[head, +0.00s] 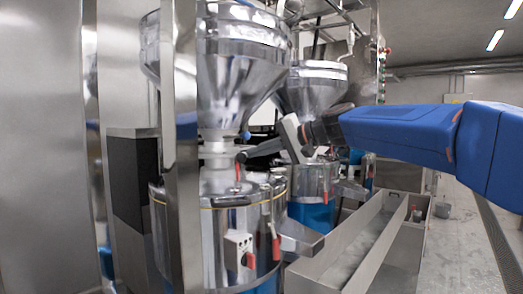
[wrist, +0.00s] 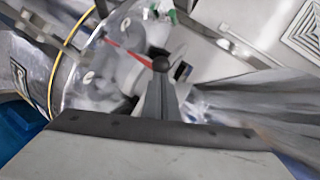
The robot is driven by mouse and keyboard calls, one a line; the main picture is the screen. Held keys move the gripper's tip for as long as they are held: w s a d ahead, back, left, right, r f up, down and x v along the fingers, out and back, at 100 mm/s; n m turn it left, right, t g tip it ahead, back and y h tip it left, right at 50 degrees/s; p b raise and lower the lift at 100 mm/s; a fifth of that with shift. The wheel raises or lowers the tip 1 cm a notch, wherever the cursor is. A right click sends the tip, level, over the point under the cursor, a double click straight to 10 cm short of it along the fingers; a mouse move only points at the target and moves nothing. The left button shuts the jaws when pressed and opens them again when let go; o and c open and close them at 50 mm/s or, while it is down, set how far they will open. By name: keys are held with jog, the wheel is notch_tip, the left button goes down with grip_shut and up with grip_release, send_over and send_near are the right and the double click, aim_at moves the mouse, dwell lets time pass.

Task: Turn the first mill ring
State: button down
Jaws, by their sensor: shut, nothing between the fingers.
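The nearest mill (head: 213,225) is a shiny metal drum with a yellow line around it, below a large steel hopper (head: 238,85). A red handle (head: 237,172) stands up from its top; a red piece also shows in the wrist view (wrist: 128,52). My gripper (head: 242,157) reaches in from the right, over the mill top by the red handle. It is shut and empty. In the wrist view its dark round tip (wrist: 160,65) is beside the red piece; I cannot tell whether they touch. Which part is the ring is unclear.
A second mill with its own hopper (head: 313,88) stands behind. A switch box (head: 240,250) and a metal spout (head: 298,237) stick out from the front mill. A steel trough (head: 350,240) runs along the right. A steel post (head: 180,150) stands close at left.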

jog(key=shift+s+a, duration=0.45)
jog(key=shift+a, duration=0.2)
jog(key=shift+s+a, duration=0.4)
jog(key=shift+a, duration=0.2)
jog(key=shift+d, duration=0.1)
